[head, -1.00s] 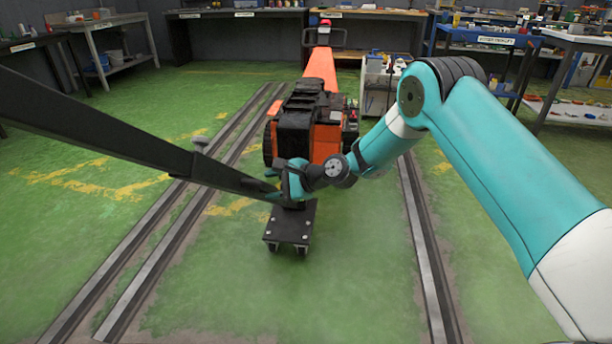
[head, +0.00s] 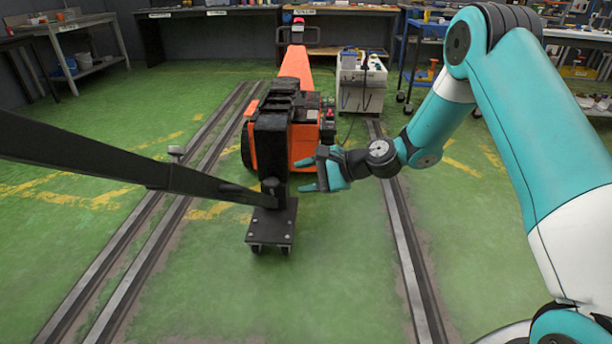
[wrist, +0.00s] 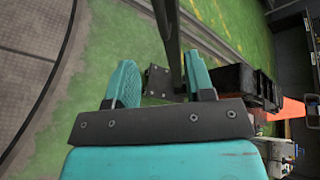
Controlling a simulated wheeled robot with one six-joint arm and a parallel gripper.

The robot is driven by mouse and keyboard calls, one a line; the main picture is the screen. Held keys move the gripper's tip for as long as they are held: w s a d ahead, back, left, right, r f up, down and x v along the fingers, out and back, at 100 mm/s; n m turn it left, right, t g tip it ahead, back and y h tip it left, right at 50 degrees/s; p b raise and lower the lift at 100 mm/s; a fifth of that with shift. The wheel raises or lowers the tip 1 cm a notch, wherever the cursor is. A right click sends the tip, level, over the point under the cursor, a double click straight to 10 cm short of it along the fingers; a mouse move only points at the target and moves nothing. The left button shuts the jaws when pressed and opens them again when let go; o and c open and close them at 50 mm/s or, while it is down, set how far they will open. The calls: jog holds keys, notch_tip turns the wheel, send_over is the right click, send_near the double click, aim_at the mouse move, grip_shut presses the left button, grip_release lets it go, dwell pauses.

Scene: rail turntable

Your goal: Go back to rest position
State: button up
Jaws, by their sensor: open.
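My gripper (head: 306,176) is open and empty, its teal fingers pointing left in the head view. It is just right of the upright black post (head: 273,150) on a small wheeled plate (head: 271,229). A long black bar (head: 110,166) runs from the left edge to this post. In the wrist view, my gripper (wrist: 160,78) has its two fingers spread apart. The bar (wrist: 168,40) and part of the plate (wrist: 156,82) appear beyond the gap, with nothing held. My teal and white arm reaches in from the right.
An orange and black machine (head: 312,140) stands behind the post. Metal rails (head: 400,230) run along the green floor. A white cart (head: 361,82) stands behind, and workbenches (head: 230,12) line the back.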

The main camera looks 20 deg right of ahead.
jog(key=s+a+r+n+g+h, duration=0.1)
jog(key=s+a+r+n+g, duration=0.25)
jog(key=s+r+n, duration=0.3)
jog(key=s+d+r+n+g+h, duration=0.1)
jog(key=s+r+n+h, duration=0.25)
jog(key=s+n, duration=0.65)
jog(key=s+r+n+g+h, duration=0.25)
jog(key=s+r+n, duration=0.2)
jog(key=s, duration=1.15)
notch_tip(320, 180, up, 22)
jog(key=s+p, duration=0.1)
jog(key=p, duration=2)
jog(key=shift+d+r+t, duration=0.15)
jog(key=shift+d+t, duration=0.15)
jog(key=shift+d, duration=0.05)
